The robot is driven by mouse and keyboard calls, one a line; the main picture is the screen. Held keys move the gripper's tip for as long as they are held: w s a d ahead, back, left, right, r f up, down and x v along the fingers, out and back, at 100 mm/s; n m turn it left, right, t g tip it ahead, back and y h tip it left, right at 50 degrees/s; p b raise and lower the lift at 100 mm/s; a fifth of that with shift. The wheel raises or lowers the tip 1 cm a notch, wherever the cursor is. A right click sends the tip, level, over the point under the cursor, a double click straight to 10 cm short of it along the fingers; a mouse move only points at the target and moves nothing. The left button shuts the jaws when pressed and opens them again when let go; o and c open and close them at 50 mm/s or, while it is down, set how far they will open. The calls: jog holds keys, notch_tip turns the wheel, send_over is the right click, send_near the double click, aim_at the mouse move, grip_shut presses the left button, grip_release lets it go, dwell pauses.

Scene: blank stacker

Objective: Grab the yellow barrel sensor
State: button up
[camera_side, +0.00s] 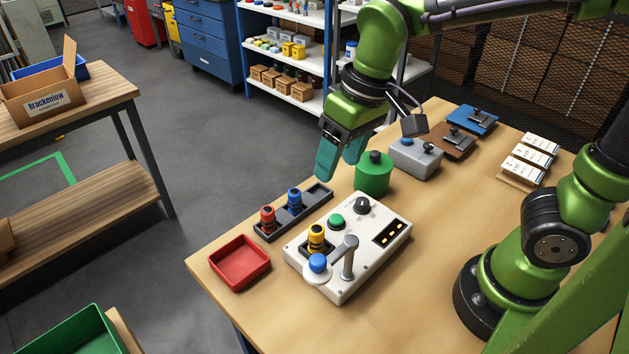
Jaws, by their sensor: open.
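The yellow barrel sensor (317,236) is a small upright yellow and black cylinder. It sits in a dark square seat on the white control box (350,270), near the box's left side. My gripper (338,168) is open, with teal fingers pointing down. It hangs above and behind the control box, near a green cylinder, and is apart from the yellow sensor. Nothing visible is between its fingers. A grey lever with a blue ball knob (318,263) stands just in front of the yellow sensor.
A dark rack (318,194) behind the box holds a red sensor (268,219) and a blue sensor (294,201). A red tray (240,262) lies at left. A green cylinder (373,174) and a grey switch box (414,158) stand behind. A green button (336,221) and black knob (362,206) rise from the box.

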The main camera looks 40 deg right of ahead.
aim_at(316, 228)
jog(key=w+a+n+g+h, duration=0.1)
jog(key=w+a+g+h, duration=0.1)
jog(key=a, duration=0.2)
jog(key=f, duration=1.6)
jog(key=shift+s+d, duration=0.2)
jog(key=shift+d, duration=0.05)
